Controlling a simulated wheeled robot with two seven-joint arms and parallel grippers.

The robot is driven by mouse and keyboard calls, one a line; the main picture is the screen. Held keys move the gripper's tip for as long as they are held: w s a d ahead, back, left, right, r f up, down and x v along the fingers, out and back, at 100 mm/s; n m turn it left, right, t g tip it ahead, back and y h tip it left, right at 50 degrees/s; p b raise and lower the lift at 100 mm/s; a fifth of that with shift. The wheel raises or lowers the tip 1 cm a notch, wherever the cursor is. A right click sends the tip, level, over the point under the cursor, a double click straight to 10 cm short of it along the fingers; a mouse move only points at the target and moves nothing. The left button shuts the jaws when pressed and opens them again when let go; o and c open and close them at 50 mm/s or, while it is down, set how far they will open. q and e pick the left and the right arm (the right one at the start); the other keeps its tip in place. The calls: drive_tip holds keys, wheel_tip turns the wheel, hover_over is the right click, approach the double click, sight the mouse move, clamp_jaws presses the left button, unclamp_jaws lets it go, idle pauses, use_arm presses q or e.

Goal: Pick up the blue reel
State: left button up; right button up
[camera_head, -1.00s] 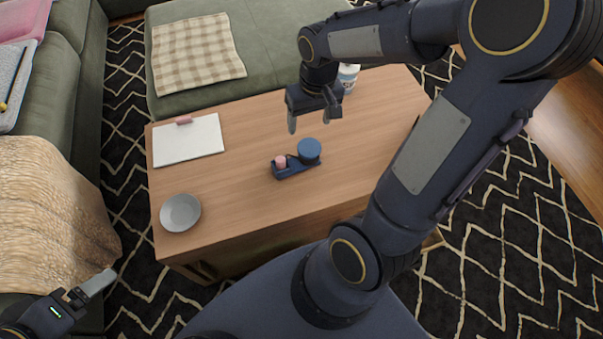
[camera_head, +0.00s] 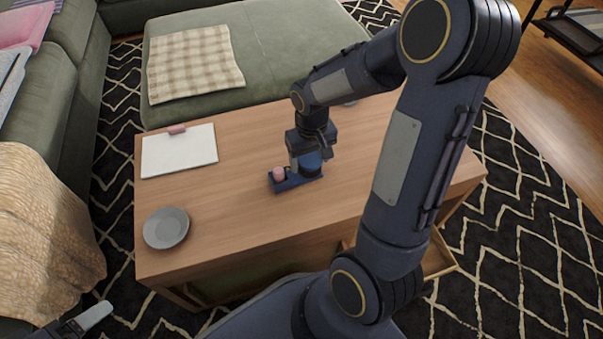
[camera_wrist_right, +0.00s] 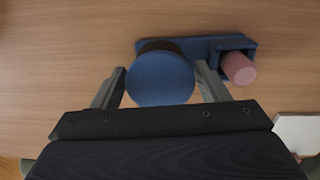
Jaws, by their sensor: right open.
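The blue reel (camera_head: 310,163) is a short round cylinder at one end of a dark blue holder (camera_head: 287,184) on the wooden table. A pink roll (camera_head: 278,174) sits at the holder's other end. In the right wrist view the reel (camera_wrist_right: 160,78) lies between the two fingers of my right gripper (camera_wrist_right: 160,85), with the holder (camera_wrist_right: 205,47) and the pink roll (camera_wrist_right: 238,68) beyond. My right gripper (camera_head: 309,160) is open and low over the reel, partly hiding it. A finger of my left gripper (camera_head: 92,317) shows at the bottom left, away from the table; its opening is unclear.
The wooden table (camera_head: 240,225) also bears a grey bowl (camera_head: 166,228) and a white clipboard (camera_head: 180,152). A green sofa (camera_head: 270,45) with a checked cloth (camera_head: 194,63) stands behind. Table surface around the holder is clear.

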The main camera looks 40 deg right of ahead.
drive_tip(key=shift+r, duration=0.1)
drive_tip(key=c, duration=0.8)
drive_tip(key=shift+o, duration=0.2)
